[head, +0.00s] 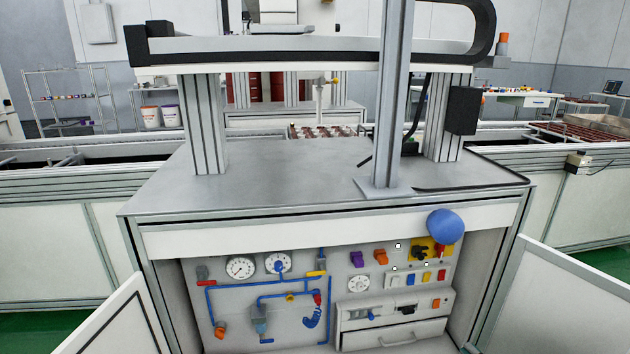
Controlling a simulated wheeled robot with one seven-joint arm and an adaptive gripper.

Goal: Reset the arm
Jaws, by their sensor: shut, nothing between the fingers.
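My arm and gripper do not show in the head view. No object named by the task is there to place. A grey machine cabinet (265,190) fills the middle of the view. Its open front shows a control panel (240,300) with gauges, blue pipes and coloured switches. A blue ball (445,226) shows at the upper right of the panel, overlapping the cabinet's front edge. What it is fixed to cannot be told.
Open cabinet doors (120,322) (560,300) stick out at the lower left and lower right. Conveyor lines run behind on both sides. The cabinet top's left part is bare.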

